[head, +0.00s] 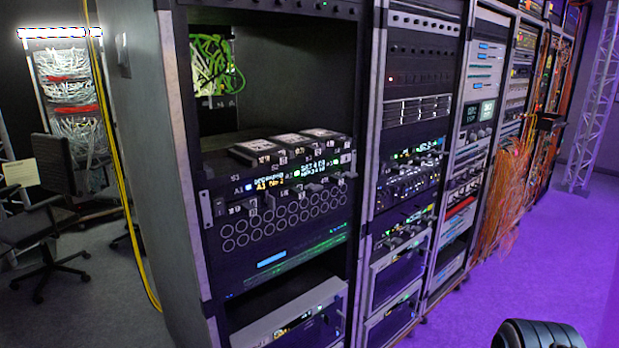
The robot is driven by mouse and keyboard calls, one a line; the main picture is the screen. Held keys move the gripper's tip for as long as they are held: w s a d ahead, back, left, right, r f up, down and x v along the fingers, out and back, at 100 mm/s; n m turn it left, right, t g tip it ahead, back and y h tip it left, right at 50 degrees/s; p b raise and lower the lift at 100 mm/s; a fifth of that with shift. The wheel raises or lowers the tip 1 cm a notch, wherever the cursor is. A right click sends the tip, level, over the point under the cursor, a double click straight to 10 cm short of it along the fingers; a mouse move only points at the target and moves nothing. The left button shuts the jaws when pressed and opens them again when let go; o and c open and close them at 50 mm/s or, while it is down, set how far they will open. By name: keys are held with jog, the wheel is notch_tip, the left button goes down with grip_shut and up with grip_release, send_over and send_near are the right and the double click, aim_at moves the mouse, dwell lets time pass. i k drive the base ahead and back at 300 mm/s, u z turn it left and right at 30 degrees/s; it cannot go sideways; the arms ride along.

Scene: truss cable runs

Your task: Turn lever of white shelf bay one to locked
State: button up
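The nearest rack (265,170) holds a black shelf unit (275,195) with several small pale levers or tabs along its front edge. Small tags there read S1 (237,178), A1 (239,190) and 1 (217,211). I cannot tell which lever belongs to white shelf bay one, nor whether any lever is locked. A pale grey-white unit (290,318) sits lower in the same rack, partly cut off by the bottom edge.
More racks (410,150) run back to the right, with orange cables (510,180) hanging out. A yellow cable (125,190) hangs down the rack's left side. An office chair (45,220) stands at left. The purple-lit floor (520,250) at right looks clear. A black rounded object (540,334) shows at bottom right.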

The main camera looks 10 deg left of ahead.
aim_at(269, 199)
jog(key=z, duration=0.05)
jog(key=k, duration=1)
jog(key=u, duration=0.85)
jog(key=i, duration=0.5)
